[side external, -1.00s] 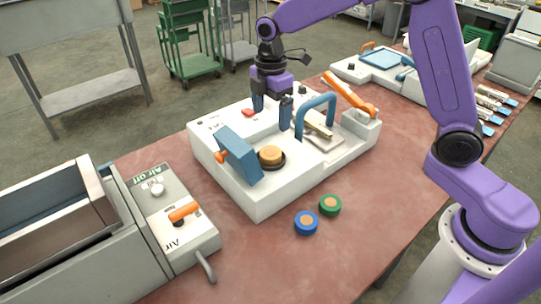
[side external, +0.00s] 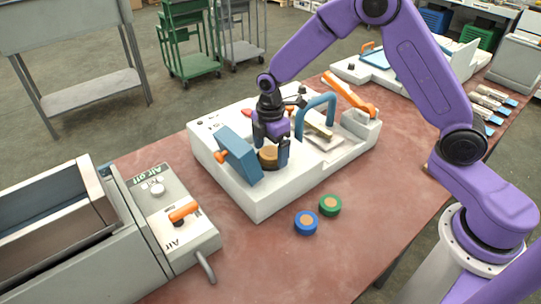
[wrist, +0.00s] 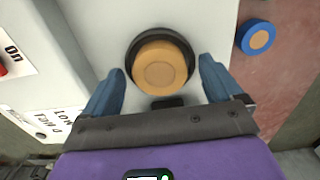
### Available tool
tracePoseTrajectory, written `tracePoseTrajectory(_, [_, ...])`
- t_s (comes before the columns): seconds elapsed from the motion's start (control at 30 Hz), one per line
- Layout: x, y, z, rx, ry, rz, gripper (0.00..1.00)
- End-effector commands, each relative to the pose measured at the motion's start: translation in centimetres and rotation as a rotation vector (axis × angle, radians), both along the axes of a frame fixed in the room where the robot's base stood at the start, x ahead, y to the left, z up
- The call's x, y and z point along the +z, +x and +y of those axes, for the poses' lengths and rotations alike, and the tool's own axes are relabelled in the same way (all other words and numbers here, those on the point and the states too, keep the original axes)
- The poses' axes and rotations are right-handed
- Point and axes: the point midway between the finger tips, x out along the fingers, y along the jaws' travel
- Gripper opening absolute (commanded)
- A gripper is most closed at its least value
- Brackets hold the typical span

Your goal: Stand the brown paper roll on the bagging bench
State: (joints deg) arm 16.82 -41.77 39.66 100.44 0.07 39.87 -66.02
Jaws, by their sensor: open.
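The brown roll (side external: 268,158) is a short tan-brown cylinder standing upright in a dark round seat on the white machine (side external: 262,198). In the wrist view the roll (wrist: 160,68) shows its round end, with the dark ring around it. My gripper (side external: 270,153) is open over the roll. Its blue fingers are on either side of the roll in the wrist view (wrist: 162,66), with gaps visible there. The fingers partly hide the roll in the side view. I cannot tell which surface is the bagging bench.
A blue block (side external: 238,155) with an orange knob stands left of the roll, and a blue arched handle (side external: 316,112) rises to its right. The front table area is mostly clear.

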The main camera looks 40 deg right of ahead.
Motion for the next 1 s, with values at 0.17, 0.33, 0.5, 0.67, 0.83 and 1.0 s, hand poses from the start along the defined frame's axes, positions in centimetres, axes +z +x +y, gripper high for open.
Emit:
tracePoseTrajectory(0.17, [0.0,0.0,0.0,0.0,0.001,-0.001,0.93])
tracePoseTrajectory(0.33, [0.0,0.0,0.0,0.0,0.0,-0.001,0.5])
tracePoseTrajectory(0.5, [0.0,0.0,0.0,0.0,0.001,-0.001,0.28])
tracePoseTrajectory(0.67, [0.0,0.0,0.0,0.0,0.001,-0.001,0.27])
tracePoseTrajectory(0.83, [0.6,0.1,0.0,0.0,0.001,-0.002,0.27])
tracePoseTrajectory(1.0, [2.5,0.1,0.0,0.0,0.001,-0.005,0.27])
